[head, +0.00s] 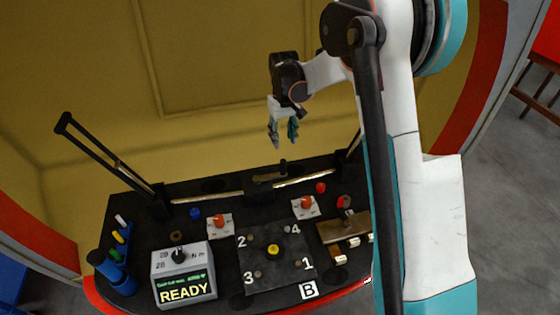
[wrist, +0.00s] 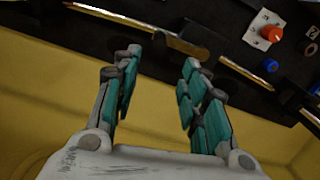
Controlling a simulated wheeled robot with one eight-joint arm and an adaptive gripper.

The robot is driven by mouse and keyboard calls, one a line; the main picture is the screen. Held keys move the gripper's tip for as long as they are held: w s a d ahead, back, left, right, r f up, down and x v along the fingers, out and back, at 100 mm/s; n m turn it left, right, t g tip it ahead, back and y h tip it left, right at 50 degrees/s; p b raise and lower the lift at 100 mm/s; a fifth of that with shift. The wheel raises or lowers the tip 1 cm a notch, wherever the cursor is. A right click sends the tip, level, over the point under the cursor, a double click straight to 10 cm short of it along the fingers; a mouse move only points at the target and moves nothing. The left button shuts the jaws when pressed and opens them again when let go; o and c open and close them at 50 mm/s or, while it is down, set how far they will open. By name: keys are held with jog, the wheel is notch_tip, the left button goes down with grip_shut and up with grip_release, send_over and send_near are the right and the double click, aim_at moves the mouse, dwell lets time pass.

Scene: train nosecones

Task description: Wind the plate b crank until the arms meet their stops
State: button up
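The plate marked B (head: 308,291) is a black panel on the curved table. A black arm (head: 105,155) slants up to the left from the rod's left end. A second black arm (head: 352,148) at the right end is mostly hidden behind my arm. My gripper (head: 281,133) hangs above and behind the peg, apart from it. In the wrist view my gripper (wrist: 160,65) has its teal fingers spread with nothing between them.
A grey box reading READY (head: 185,290) stands front left, beside blue cylinders (head: 112,272). A brown block (head: 340,228) lies right. Yellow wall rises behind.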

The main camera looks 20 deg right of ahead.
aim_at(283, 161)
notch_tip(283, 161, down, 13)
jog(key=b, duration=0.4)
jog(key=shift+r, duration=0.15)
grip_shut()
